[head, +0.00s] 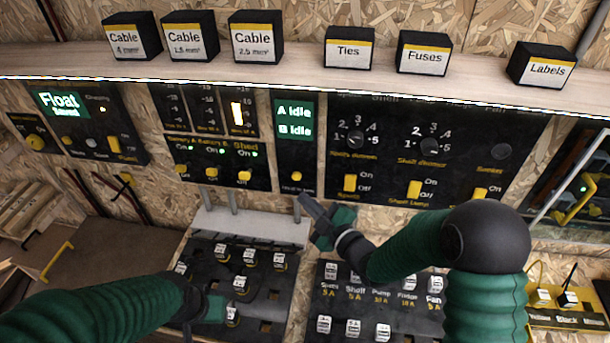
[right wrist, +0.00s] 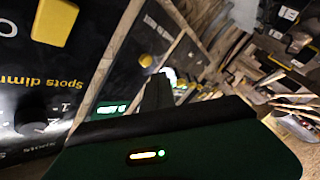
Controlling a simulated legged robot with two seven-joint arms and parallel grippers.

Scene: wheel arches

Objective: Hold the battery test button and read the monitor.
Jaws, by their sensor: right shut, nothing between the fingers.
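The monitor (head: 295,118) is a lit green screen reading "A Idle" and "B Idle". It shows partly in the right wrist view (right wrist: 110,108). A round yellow button (head: 297,176) sits on the same black panel below it, with small lettering I cannot read clearly; it also shows in the right wrist view (right wrist: 146,60). My right gripper (head: 306,203) is shut and empty, just below the button and apart from it in the picture. My left gripper (head: 205,312) is low at the left, over the fuse tray; its fingers are too dark to read.
A panel of dimmer knobs and yellow switches (head: 415,190) is to the right of the monitor. A breaker panel with yellow switches (head: 222,187) is to the left. Trays of labelled fuses (head: 262,215) lie below. Several labelled boxes (head: 256,38) stand on the shelf above.

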